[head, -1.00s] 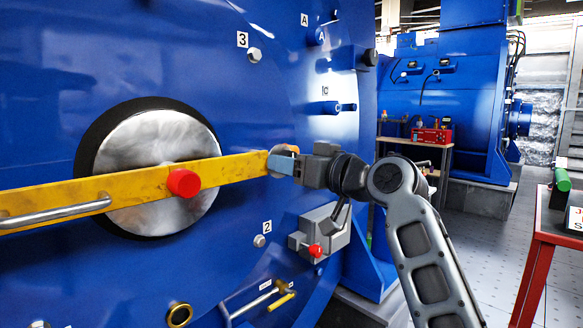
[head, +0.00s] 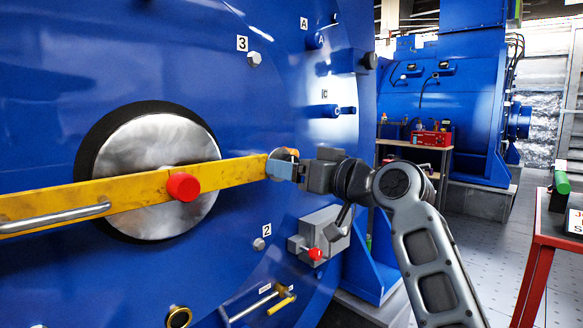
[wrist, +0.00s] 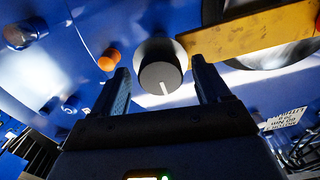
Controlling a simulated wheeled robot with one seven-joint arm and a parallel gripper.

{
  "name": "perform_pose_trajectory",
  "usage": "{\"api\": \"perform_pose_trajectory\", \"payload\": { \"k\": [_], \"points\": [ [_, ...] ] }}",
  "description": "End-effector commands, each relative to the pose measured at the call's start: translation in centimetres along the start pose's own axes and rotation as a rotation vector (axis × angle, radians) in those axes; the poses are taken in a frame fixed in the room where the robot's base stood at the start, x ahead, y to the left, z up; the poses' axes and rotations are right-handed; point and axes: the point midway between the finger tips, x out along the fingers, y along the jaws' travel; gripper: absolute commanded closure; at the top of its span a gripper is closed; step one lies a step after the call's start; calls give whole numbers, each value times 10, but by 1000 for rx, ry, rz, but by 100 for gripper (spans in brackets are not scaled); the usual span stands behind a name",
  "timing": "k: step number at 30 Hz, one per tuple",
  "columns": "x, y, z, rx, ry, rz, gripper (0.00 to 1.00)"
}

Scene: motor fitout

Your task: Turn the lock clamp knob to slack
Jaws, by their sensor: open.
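A dark round knob with a white pointer line (wrist: 160,80) sits at the end of the yellow bar in the wrist view; I take it for the lock clamp knob. Its line points down and slightly right in that view. My gripper (wrist: 160,69) is open, one finger on each side of the knob, with gaps visible. I cannot tell how deep the knob sits between the fingers. In the head view my gripper (head: 281,166) is at the right end of the yellow bar (head: 235,172) and hides the knob.
The bar crosses a round metal plate (head: 155,150) on the blue machine and carries a red knob (head: 183,187). A grey box with a red-tipped lever (head: 316,254) is below my gripper. An orange cap (wrist: 109,59) is near the left finger. A red table (head: 538,240) stands right.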

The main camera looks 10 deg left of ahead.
Motion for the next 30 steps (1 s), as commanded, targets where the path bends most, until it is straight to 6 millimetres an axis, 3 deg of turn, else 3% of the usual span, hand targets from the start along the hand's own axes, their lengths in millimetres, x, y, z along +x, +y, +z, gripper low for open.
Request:
{"api": "perform_pose_trajectory", "payload": {
  "k": [12,26,30],
  "points": [
    [-62,1,0,0,-1,2,24],
    [-70,1,2,3,-1,3,24],
    [-77,5,27,31,0,37,24]
  ]
}}
